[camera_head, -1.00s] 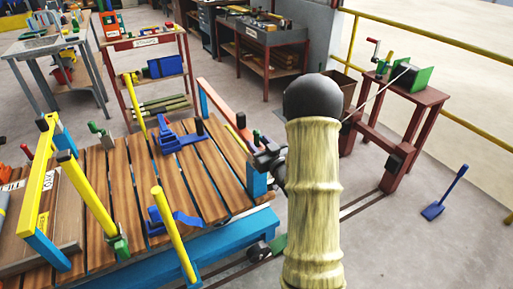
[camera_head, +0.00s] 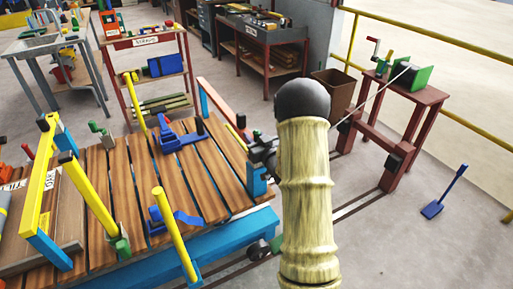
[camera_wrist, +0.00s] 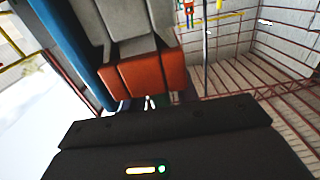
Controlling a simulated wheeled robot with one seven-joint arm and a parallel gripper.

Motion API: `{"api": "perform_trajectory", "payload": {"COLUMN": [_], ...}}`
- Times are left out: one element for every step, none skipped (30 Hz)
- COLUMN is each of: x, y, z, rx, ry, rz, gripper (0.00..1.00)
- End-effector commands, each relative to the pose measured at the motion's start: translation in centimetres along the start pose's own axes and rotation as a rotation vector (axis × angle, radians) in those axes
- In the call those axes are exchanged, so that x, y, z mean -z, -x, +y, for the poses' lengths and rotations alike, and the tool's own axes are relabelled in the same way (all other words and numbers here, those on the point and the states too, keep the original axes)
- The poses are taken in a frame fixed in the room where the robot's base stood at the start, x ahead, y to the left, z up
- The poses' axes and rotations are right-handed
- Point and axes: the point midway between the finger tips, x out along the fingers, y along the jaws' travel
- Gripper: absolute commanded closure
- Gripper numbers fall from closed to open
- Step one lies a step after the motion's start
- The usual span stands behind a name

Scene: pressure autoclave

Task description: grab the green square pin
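I cannot surely pick out the green square pin. A small green part (camera_head: 276,243) shows beside a round dark knob at the table's right end, partly behind my arm. In the wrist view a dark green patch (camera_wrist: 162,98) shows below an orange block (camera_wrist: 145,75), just beyond the black gripper body. My gripper (camera_head: 262,148) is a dark shape by the table's right edge, partly covered by my yellowish arm. Its fingers cannot be made out in either view, so its opening and any contact are hidden.
The slatted wooden table (camera_head: 205,185) has a blue frame and carries yellow bars, blue clamps (camera_head: 180,138) and a green-based clamp (camera_head: 118,243). A dark red stand (camera_head: 395,140) and brown bin (camera_head: 333,92) are at right. A blue shovel (camera_head: 444,195) lies on open floor.

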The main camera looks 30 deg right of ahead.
Motion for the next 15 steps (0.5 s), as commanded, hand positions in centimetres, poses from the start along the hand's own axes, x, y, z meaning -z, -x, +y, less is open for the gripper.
{"api": "perform_trajectory", "payload": {"x": [0.0, 0.0, 0.0, 0.0, 0.0, 0.0, 0.04, 0.04, 0.04, 0.04, 0.04, 0.06, 0.12, 0.21, 0.39], "y": [0.01, 0.01, 0.01, 0.01, 0.01, 0.01, 0.0, 0.0, 0.0, 0.0, 0.0, 0.0, 0.0, 0.0, -0.01], "z": [0.0, 0.0, 0.0, 0.0, 0.0, 0.0, 0.0, 0.0, 0.0, 0.0, 0.0, 0.0, 0.0, 0.01, 0.01], "rx": [0.0, 0.0, 0.0, 0.0, 0.0, 0.0, 0.0, 0.0, 0.0, 0.0, 0.0, 0.0, 0.0, 0.0, 0.0], "ry": [0.0, 0.0, 0.0, 0.0, 0.0, 0.0, 0.0, 0.0, 0.0, 0.0, 0.0, 0.0, 0.0, 0.0, 0.001], "rz": [0.0, 0.0, 0.0, 0.0, 0.0, 0.0, 0.001, 0.001, 0.001, 0.001, 0.001, 0.001, 0.001, 0.001, 0.002], "gripper": [0.8, 0.86, 0.94, 0.99, 1.0, 1.0, 1.0, 1.0, 1.0, 1.0, 1.0, 1.0, 1.0, 1.0, 1.0]}}
